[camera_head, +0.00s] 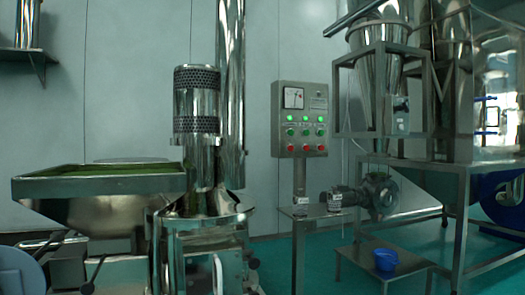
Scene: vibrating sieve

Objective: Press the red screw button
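A grey control box (312,100) stands on a metal post right of the picture's middle, in front of the wall. A row of red buttons runs along its lower part: a left one (291,149), a middle one (306,149) and a right one (321,148). Their labels are too small to read, so I cannot tell which is the screw button. Above them are two rows of green lights or buttons (305,132), and a dial meter (293,98) sits at the upper left of the box. Nothing covers the box front. My gripper does not show.
A steel machine with a perforated cylinder (197,103) and a wide tray (97,182) fills the left foreground. A motor-like unit (380,196) and a steel hopper (381,75) stand right of the box. A blue bowl (386,260) rests on a low stand. Green floor (274,256) shows between them.

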